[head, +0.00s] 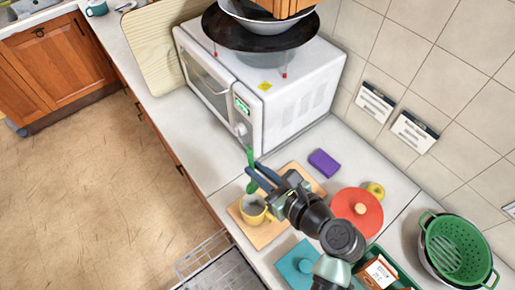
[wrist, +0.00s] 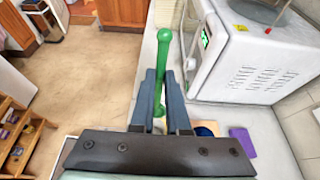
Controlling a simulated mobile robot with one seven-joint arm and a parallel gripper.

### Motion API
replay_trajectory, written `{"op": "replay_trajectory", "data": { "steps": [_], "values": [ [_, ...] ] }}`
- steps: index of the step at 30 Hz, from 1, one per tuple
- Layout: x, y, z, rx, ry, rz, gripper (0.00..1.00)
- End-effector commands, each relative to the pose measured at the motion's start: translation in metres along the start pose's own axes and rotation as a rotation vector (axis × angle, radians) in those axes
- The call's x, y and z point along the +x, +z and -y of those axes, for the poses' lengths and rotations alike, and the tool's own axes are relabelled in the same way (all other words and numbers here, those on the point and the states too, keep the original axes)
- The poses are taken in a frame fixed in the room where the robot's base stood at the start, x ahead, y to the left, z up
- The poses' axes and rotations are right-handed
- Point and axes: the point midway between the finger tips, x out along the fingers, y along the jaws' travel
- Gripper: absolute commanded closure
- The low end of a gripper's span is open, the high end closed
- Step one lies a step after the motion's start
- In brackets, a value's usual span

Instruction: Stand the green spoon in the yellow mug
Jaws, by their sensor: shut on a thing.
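The green spoon (head: 251,168) is held upright between the fingers of my gripper (head: 258,178), which is shut on it. In the wrist view the spoon (wrist: 162,70) stands between the two fingers of my gripper (wrist: 160,82), with one end above the fingertips and a wider green end below. The yellow mug (head: 253,209) stands on a wooden board, just below the spoon's lower end in the head view. Its dark opening faces up. I cannot tell whether the spoon's lower end is over or inside the mug's rim. The mug is mostly hidden in the wrist view.
A white microwave (head: 262,95) stands behind the spoon. A purple sponge (head: 323,163), a red lid (head: 357,211), a teal item (head: 297,264) and a green colander (head: 457,250) lie to the right. The wooden board (head: 272,236) lies near the counter's front edge.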

Motion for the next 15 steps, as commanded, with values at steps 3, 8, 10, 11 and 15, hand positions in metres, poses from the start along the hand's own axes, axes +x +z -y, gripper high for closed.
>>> {"op": "replay_trajectory", "data": {
  "steps": [3,8,10,11,15],
  "values": [
    [0.002,-0.005,0.0,-0.001,0.0,0.0,1.0],
    [0.006,-0.014,0.0,-0.002,0.001,-0.001,1.0],
    [0.007,-0.018,0.0,-0.002,0.001,-0.001,1.0],
    [0.008,-0.02,0.0,-0.002,0.001,-0.001,1.0],
    [0.012,-0.029,0.0,-0.003,0.001,-0.002,1.0]
  ]
}}
